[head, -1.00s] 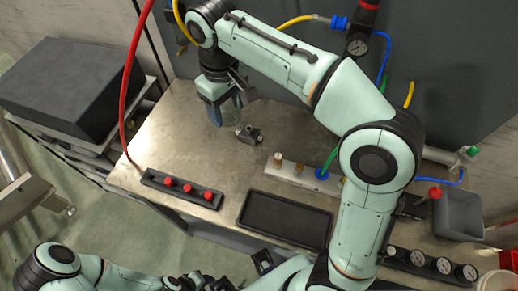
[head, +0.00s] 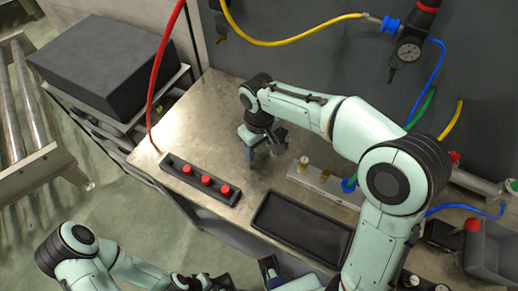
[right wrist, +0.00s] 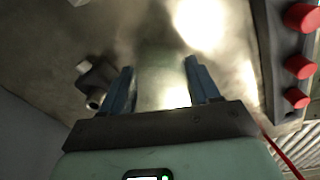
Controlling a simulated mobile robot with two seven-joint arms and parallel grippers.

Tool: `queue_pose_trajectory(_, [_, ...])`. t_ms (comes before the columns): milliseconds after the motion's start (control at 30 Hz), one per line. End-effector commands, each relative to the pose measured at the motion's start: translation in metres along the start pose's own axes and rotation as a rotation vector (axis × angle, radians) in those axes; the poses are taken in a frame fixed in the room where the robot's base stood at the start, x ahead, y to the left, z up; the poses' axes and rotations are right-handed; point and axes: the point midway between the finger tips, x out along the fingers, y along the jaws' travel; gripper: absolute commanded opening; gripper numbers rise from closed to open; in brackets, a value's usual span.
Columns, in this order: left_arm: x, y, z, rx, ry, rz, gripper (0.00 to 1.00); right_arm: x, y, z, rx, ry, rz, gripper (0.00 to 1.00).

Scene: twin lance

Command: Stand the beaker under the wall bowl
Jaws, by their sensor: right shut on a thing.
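My right gripper (head: 258,148) points down over the left part of the metal bench. It is shut on a clear, faintly bluish beaker, low over or on the bench top; I cannot tell whether it touches. In the right wrist view the fingers (right wrist: 160,82) stand apart, and the clear glass between them barely shows. A dark fitting (head: 221,30) with a yellow hose is on the wall at the top edge, partly cut off; I cannot tell whether it is the wall bowl. My left arm is at the bottom edge, its gripper unclear.
A small metal fitting (right wrist: 96,82) lies close beside the right gripper. A strip with red knobs (head: 201,182) is at the bench's front edge. A black tray (head: 303,229) and a pale manifold (head: 328,184) lie right. A red hose (head: 162,75) hangs at left.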

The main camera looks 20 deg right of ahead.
Motion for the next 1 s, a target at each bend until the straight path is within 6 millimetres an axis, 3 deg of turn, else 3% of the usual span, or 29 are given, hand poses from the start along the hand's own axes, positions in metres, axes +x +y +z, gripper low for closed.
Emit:
queue_pose_trajectory(100, [0.0025, -0.001, 0.0002, 0.0, -0.001, 0.0, 0.43, 0.0128, -0.0001, 0.0003, 0.0, 0.0, 0.0, 0.32])
queue_pose_trajectory(500, [0.0044, -0.0018, 0.0004, -0.001, -0.001, -0.001, 0.43, 0.0174, 0.0001, 0.0003, 0.0, 0.0, 0.0, 0.32])
queue_pose_trajectory(533, [0.0045, -0.0018, 0.0004, -0.001, -0.002, -0.001, 0.43, 0.0177, 0.0001, 0.0003, 0.0, 0.0, 0.0, 0.64])
queue_pose_trajectory(600, [0.004, -0.0016, 0.0004, -0.001, -0.001, -0.001, 0.43, 0.017, 0.0001, 0.0002, 0.0, 0.0, 0.0, 0.86])
queue_pose_trajectory(1000, [0.0008, -0.0004, 0.0001, 0.0, 0.0, 0.0, 0.43, 0.0088, 0.0, -0.0005, 0.0, 0.003, 0.0, 0.86])
